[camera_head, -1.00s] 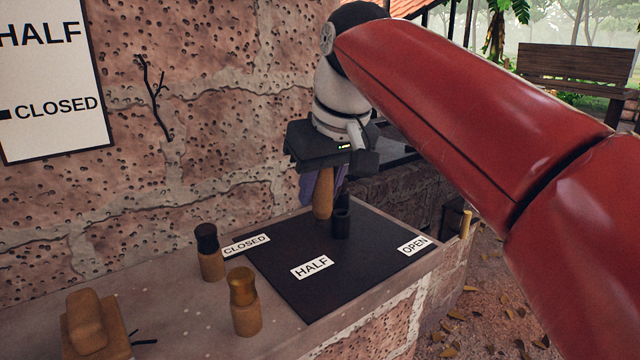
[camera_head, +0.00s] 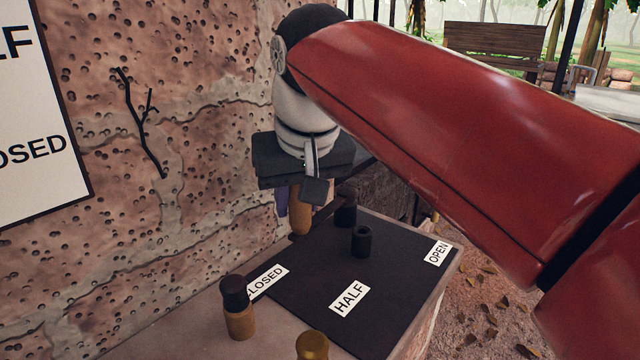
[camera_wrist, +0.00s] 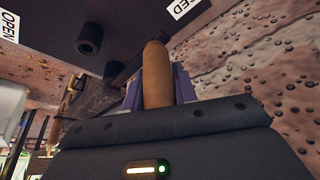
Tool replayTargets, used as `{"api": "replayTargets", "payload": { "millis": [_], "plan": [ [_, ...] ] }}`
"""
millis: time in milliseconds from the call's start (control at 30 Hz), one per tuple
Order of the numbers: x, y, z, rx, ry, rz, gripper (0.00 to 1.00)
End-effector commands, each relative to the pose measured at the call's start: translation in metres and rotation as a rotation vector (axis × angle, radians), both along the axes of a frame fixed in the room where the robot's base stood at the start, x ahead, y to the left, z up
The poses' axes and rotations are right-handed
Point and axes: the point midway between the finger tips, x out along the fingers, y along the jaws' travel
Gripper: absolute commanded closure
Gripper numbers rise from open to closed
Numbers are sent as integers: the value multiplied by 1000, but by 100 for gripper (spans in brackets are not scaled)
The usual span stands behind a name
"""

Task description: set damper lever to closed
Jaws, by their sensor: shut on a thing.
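The damper lever's wooden handle (camera_head: 301,210) stands upright at the wall side of the black plate (camera_head: 320,285), off the far end of the CLOSED label (camera_head: 266,281). My gripper (camera_wrist: 157,85) is above the plate, shut on the handle (camera_wrist: 156,70), with a purple finger on either side. In the head view my gripper's body hides the handle's top, and one finger is hidden.
Two short black cylinders, a nearer one (camera_head: 361,242) and a farther one (camera_head: 346,208), stand on the plate. A wooden peg with a black top (camera_head: 237,307) and a brass-topped one (camera_head: 312,346) stand in front. The stone wall (camera_head: 150,230) is close on the left.

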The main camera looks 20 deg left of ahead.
Motion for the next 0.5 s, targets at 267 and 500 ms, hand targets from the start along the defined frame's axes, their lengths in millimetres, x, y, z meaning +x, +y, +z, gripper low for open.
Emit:
{"api": "replayTargets", "payload": {
  "millis": [267, 500],
  "plan": [
    [3, 9, 2, 2, -3, 5, 100],
    [4, 10, 1, 3, -4, 4, 100]
  ]
}}
